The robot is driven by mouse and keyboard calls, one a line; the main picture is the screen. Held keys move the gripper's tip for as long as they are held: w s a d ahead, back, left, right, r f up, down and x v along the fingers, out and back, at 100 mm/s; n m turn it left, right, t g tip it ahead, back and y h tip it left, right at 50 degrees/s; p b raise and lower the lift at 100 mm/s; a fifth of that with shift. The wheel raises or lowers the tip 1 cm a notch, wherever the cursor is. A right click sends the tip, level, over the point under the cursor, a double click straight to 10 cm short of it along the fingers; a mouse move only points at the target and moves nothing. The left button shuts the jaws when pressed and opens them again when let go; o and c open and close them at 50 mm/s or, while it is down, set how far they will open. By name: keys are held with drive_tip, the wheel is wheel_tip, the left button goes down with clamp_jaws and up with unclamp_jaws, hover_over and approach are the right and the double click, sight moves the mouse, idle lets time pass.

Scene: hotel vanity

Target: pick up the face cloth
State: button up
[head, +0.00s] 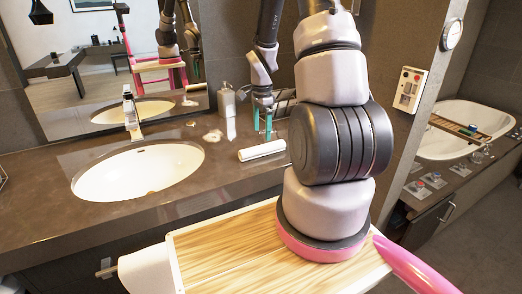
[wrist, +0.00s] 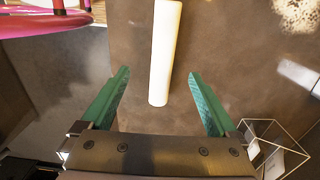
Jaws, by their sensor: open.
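The face cloth (head: 262,150) appears as a smooth white roll lying on the dark counter, right of the sink. In the wrist view the white roll (wrist: 165,45) runs from the top edge down to between the fingers. My gripper (head: 263,130) points down just behind and above the roll. In the wrist view my gripper (wrist: 158,75) has its green fingers spread wide, one on each side of the roll's near end, with clear gaps. Nothing is held.
A white sink (head: 138,172) with a faucet (head: 131,112) is to the left. A soap dispenser (head: 226,100) and a small pale lump (head: 213,136) sit behind the roll. A wire basket (head: 284,100) stands close by my gripper. The counter (head: 222,180) in front of the roll is bare.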

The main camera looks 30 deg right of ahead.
sight(263, 144)
drive_tip(key=f, duration=0.7)
drive_tip(key=shift+w+d+f, duration=0.15)
drive_tip(key=shift+d+f, duration=0.05)
drive_tip(key=shift+d, duration=0.1)
drive_tip(key=c, duration=1.4)
drive_tip(key=shift+r, duration=5.05)
